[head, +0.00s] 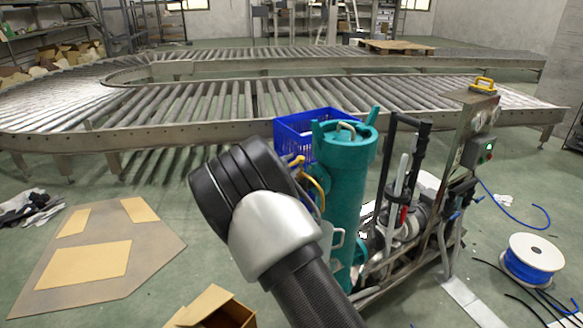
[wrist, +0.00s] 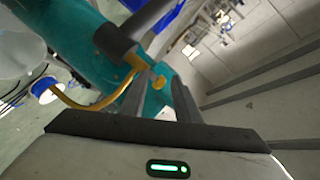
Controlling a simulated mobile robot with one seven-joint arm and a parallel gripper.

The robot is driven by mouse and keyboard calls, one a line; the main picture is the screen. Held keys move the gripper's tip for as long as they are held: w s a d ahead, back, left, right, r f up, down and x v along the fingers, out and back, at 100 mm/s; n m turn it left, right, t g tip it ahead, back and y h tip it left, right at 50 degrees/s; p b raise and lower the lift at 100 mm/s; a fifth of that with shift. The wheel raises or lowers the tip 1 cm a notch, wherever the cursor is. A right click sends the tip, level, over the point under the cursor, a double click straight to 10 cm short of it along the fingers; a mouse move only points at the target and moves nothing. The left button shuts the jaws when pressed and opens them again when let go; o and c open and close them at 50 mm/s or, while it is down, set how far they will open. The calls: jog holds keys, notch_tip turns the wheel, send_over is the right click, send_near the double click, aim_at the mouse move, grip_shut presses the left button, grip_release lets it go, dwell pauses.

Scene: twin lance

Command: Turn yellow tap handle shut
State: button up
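A teal upright cylinder (head: 345,185) stands right of my arm in the head view. A yellow handle part (head: 297,162) and a yellow curved bar (head: 317,183) show at its left side. In the wrist view, a yellow tap handle (wrist: 137,62) sits by a dark round fitting on the teal body (wrist: 95,45), and the yellow curved bar (wrist: 85,104) runs left from near it. My gripper (wrist: 162,80) has its two grey fingers apart, with yellow at or just beyond their tips. Whether they touch it cannot be told. My arm hides the gripper in the head view.
A metal machine frame with a control box (head: 478,152) stands right of the cylinder. A blue crate (head: 295,138) is behind it, before a roller conveyor (head: 190,105). A cable spool (head: 532,258), flattened cardboard (head: 95,250) and an open box (head: 215,308) lie on the floor.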

jog(key=shift+w+d+f, duration=0.1)
jog(key=shift+w+d, duration=0.1)
jog(key=shift+w, duration=0.35)
grip_shut()
